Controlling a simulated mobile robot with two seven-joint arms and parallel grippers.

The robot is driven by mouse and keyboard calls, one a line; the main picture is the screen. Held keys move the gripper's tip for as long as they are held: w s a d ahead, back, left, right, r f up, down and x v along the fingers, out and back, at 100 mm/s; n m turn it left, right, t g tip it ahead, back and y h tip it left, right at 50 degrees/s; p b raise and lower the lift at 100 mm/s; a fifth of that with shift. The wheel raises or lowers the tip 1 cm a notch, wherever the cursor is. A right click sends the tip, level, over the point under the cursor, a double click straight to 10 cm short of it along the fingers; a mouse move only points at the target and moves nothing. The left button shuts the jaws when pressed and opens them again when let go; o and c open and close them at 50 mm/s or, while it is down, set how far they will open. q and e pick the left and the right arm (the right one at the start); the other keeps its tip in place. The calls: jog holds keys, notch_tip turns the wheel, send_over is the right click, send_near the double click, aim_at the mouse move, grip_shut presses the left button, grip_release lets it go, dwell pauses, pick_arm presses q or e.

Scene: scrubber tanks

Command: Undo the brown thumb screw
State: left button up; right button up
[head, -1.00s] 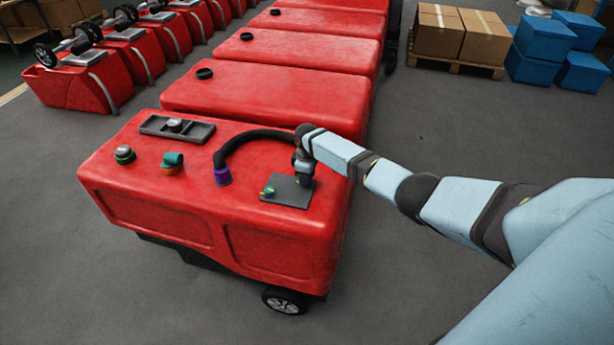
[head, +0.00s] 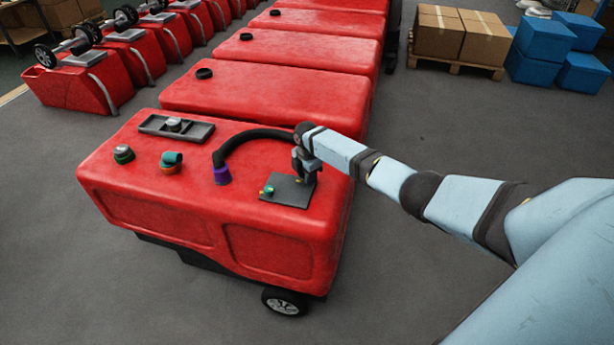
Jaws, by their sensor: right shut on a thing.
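A dark flat plate (head: 287,194) lies on top of the nearest red tank (head: 130,185). A small green-and-yellow fitting (head: 268,191) is at the plate's left corner. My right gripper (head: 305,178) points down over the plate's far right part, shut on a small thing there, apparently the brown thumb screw. The fingers hide the screw, so I cannot make out its colour or whether it is clear of the plate. A small yellow spot (head: 299,181) shows beside the fingertips. My left gripper is not in view.
A black hose with a purple collar (head: 222,175) arches behind the plate to beside my gripper. A green-topped knob (head: 123,154), a teal elbow on an orange ring (head: 171,161) and a black tray (head: 176,128) are further left. More red tanks (head: 265,100) stand behind.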

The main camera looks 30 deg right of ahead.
jog(key=shift+s+a+f+n, duration=0.1)
jog(key=shift+f+n, duration=0.15)
jog(key=shift+n, duration=0.85)
jog(key=o, duration=0.9)
jog(key=shift+f, duration=0.1)
jog(key=shift+o, duration=0.2)
jog(key=shift+r, duration=0.2)
jog(key=shift+r, duration=0.25)
notch_tip(320, 180, up, 13)
